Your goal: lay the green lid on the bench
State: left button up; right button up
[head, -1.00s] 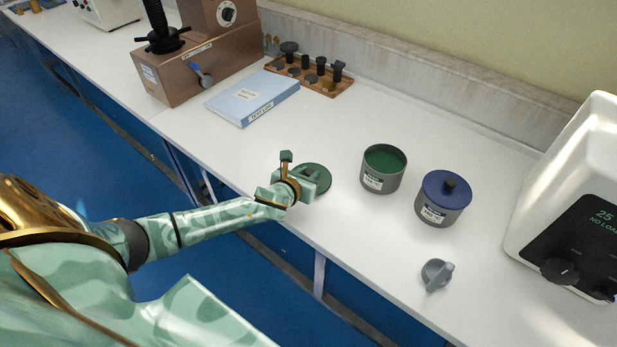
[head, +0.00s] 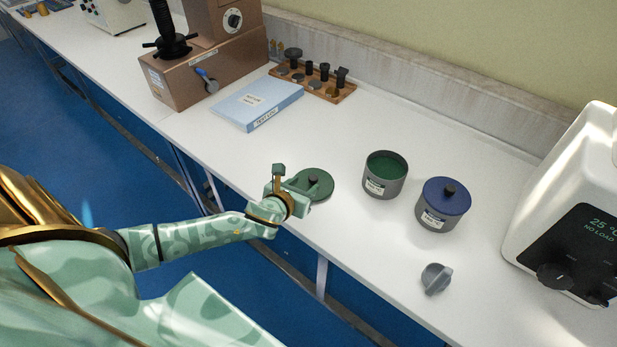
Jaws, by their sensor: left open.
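The green lid (head: 318,187), a flat disc with a dark knob, lies on the white bench (head: 400,122) near its front edge. My left gripper (head: 291,181) is open beside the lid, on its left and front side, with the knob clear of the fingers. Part of the lid's near-left rim is hidden by the gripper. The open grey pot with a green inside (head: 385,177) stands to the right of the lid. My right gripper is not in view.
A pot with a blue lid (head: 445,202) stands right of the open pot. A grey knob-like piece (head: 436,279) lies near the front edge. A blue binder (head: 257,104), a wooden rack (head: 345,94) and a brown tester (head: 205,75) are behind. A white device (head: 575,220) stands at right.

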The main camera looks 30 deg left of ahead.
pick_arm(q)
jog(key=p+v, duration=0.1)
jog(key=v, duration=0.4)
jog(key=shift+s+r, duration=0.15)
jog(key=shift+r, duration=0.05)
jog(key=shift+s+r, duration=0.15)
jog(key=shift+s, duration=0.35)
